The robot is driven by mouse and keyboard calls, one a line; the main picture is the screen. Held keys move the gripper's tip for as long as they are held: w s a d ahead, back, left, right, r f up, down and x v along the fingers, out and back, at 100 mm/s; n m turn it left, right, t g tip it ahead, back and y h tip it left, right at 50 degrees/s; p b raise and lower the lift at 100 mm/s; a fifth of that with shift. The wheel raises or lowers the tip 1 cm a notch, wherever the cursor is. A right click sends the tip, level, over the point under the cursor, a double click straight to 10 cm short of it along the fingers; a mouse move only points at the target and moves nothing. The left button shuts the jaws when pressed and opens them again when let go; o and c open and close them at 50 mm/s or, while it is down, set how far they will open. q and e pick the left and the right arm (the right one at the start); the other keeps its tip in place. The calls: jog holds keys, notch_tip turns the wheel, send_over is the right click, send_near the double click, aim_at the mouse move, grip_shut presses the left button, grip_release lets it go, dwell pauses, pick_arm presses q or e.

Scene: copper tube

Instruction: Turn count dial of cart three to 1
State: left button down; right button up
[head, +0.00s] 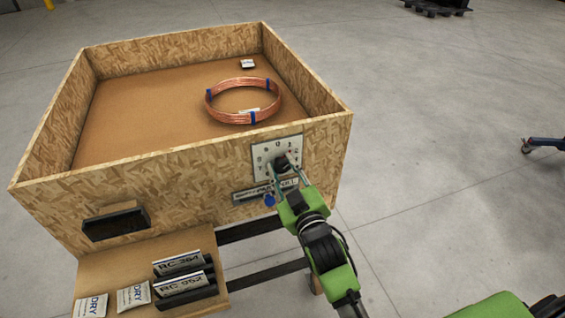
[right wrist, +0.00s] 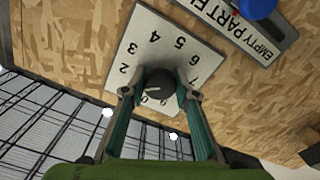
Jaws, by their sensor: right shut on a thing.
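The count dial is a dark round knob (head: 282,162) on a white numbered plate (head: 262,150) on the front wall of the wooden cart (head: 190,185). In the right wrist view the knob (right wrist: 160,84) sits amid the plate (right wrist: 150,50), whose digits appear upside down. My right gripper (head: 286,170) is shut on the knob, with one finger on each side. It also shows in the right wrist view (right wrist: 160,95). The knob's pointer setting cannot be told clearly. My left gripper is not in view.
A copper coil (head: 244,101) with blue ties lies in the cart. Below the plate are a label strip (head: 245,194) and a blue knob (head: 269,200). A lower shelf holds label cards (head: 180,265). A black holder (head: 116,221) is at left. Open floor lies right.

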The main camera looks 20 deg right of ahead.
jog(key=shift+r+n+p, duration=0.1)
jog(key=shift+n+p, duration=0.55)
jog(key=shift+n, duration=0.95)
jog(key=o, duration=1.1)
jog(key=shift+s, duration=0.1)
jog(key=s, duration=1.1)
jog(key=shift+s+d, duration=0.2)
jog(key=shift+s, duration=0.2)
